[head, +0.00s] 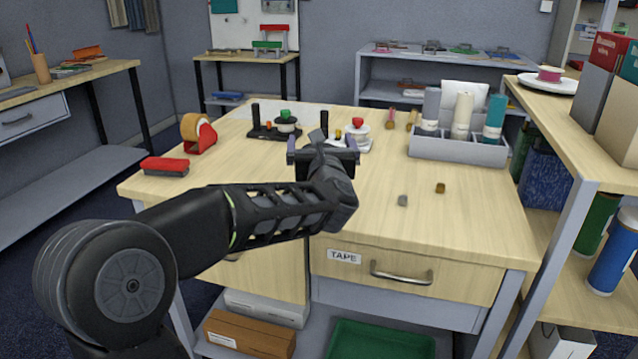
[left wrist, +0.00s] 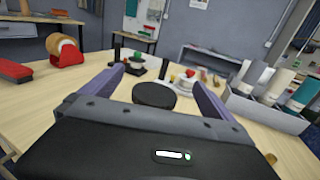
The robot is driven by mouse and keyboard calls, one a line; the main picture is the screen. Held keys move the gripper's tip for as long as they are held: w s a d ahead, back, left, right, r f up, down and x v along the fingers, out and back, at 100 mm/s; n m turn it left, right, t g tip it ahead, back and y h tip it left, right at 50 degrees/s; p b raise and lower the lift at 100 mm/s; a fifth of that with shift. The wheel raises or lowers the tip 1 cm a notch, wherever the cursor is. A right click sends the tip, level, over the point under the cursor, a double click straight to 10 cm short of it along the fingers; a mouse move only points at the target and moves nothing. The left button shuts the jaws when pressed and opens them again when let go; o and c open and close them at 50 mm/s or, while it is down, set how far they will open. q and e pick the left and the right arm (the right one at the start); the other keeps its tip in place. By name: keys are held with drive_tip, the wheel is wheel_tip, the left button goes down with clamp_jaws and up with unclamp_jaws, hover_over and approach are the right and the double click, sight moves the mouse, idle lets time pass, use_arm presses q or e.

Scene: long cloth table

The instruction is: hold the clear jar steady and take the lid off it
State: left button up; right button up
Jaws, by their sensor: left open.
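A dark round disc (left wrist: 154,95), which looks like the jar's lid, shows between my left gripper's fingers in the left wrist view. The clear jar's body cannot be made out there. In the head view my arm and gripper cover that spot, so the jar is not clearly seen. My left gripper (head: 322,145) is over the middle of the table, pointing away from me. Its two purple fingers are spread, one on each side of the disc; I cannot tell whether they touch anything. My right gripper is in neither view.
Behind my gripper stand a black stand with a green knob (head: 287,118) and a white piece with a red knob (head: 357,134). A grey tray (head: 458,150) of rolls is right.

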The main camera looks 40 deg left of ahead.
use_arm(q)
wheel_tip(320, 180, down, 6)
drive_tip(key=b, duration=0.4)
drive_tip(key=shift+r, duration=0.35)
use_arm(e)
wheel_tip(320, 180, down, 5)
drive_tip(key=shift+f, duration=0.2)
use_arm(q)
drive_tip(key=shift+x, duration=1.3)
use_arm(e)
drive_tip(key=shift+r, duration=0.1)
use_arm(q)
drive_tip(key=x, duration=0.5)
drive_tip(key=shift+w+p, duration=0.1)
drive_tip(key=shift+p, duration=0.25)
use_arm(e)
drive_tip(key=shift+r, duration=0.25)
use_arm(q)
drive_tip(key=shift+c, duration=0.3)
drive_tip(key=c, duration=1.4)
